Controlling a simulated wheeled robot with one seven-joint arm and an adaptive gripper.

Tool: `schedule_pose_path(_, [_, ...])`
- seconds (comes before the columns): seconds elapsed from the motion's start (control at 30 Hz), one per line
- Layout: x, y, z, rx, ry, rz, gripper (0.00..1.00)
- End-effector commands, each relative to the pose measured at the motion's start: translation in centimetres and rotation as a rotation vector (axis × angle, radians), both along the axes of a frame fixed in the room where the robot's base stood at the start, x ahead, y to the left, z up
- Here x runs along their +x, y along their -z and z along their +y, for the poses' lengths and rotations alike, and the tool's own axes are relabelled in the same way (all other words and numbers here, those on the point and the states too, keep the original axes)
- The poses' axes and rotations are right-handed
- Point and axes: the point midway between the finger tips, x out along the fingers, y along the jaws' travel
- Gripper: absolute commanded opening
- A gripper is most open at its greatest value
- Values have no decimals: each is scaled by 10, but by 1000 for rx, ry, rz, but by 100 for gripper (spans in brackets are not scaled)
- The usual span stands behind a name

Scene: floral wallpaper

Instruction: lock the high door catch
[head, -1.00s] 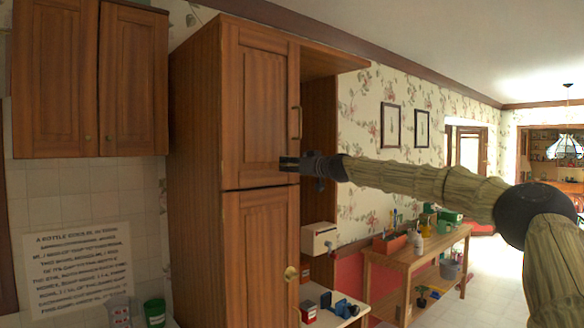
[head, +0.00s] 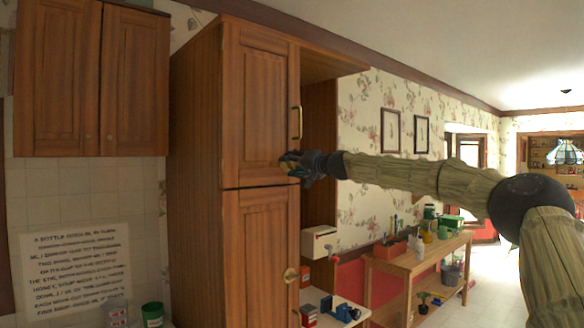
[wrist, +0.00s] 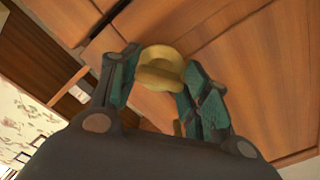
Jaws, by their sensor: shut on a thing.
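The tall wooden cabinet has an upper door (head: 259,95) and a lower door (head: 258,262), both looking closed. My gripper (head: 289,164) is at the lower right corner of the upper door. In the wrist view my gripper (wrist: 155,90) is shut on a round brass catch knob (wrist: 159,66), with a finger on either side of it. The knob is mostly hidden by the gripper in the head view. A vertical brass handle (head: 297,123) is on the upper door, above my gripper.
A wall cupboard (head: 92,80) hangs at the left. A white box (head: 318,241) and small items on a shelf (head: 345,310) are right of the cabinet. A wooden workbench (head: 410,262) stands beyond, below my arm.

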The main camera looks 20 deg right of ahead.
Motion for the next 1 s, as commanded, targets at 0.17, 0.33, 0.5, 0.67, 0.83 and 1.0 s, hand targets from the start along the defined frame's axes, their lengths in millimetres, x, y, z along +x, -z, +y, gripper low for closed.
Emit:
schedule_pose_path(0.17, [0, -2, -2, 157, 3, 56, 22])
schedule_pose_path(0.33, [0, -2, -3, 306, 3, 112, 22])
schedule_pose_path(0.5, [0, -2, -3, 438, 3, 161, 22])
schedule_pose_path(0.67, [0, -2, -3, 540, 3, 198, 22])
schedule_pose_path(0.83, [0, -2, -3, 615, 3, 226, 22])
schedule_pose_path(1.0, [0, -2, -2, 659, 3, 243, 22])
